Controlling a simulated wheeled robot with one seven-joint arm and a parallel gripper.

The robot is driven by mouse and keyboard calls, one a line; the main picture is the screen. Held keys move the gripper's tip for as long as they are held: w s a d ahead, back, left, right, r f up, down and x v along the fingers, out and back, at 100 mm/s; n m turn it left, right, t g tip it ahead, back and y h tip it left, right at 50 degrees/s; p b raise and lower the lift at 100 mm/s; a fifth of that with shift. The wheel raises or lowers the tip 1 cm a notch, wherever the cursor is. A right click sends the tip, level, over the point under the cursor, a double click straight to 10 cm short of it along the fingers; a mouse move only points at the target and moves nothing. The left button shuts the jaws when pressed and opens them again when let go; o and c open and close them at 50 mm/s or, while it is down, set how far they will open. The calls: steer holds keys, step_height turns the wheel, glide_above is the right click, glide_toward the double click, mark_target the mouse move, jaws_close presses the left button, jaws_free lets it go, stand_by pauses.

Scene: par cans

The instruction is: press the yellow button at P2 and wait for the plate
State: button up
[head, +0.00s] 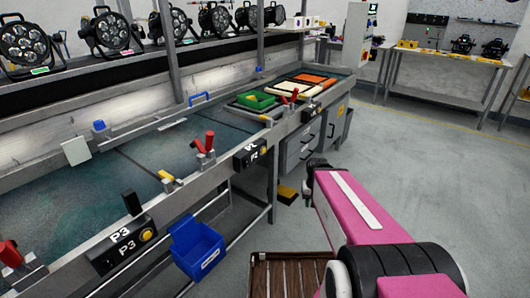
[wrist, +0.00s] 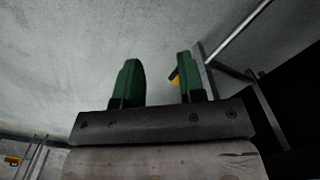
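The P2 box (head: 249,156) is a black control box on the front rail of the long bench. Its yellow button (head: 263,150) is at its right end. A pale grey square plate (head: 76,150) stands tilted at the bench's left back; I cannot tell if it is the task's plate. My gripper (wrist: 160,80) shows in the wrist view with two green fingers apart and nothing between them. The head view shows my pink arm at lower right, clear of the P2 box; the fingers cannot be made out there.
A P3 box (head: 122,245) with another yellow button sits nearer on the rail. Red-handled clamps (head: 206,150) stand along it. A blue bin (head: 198,248) hangs below, and a brown slatted crate (head: 285,275) is on the floor. Open floor (head: 430,180) lies right.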

jaws_close()
stand_by(1.5)
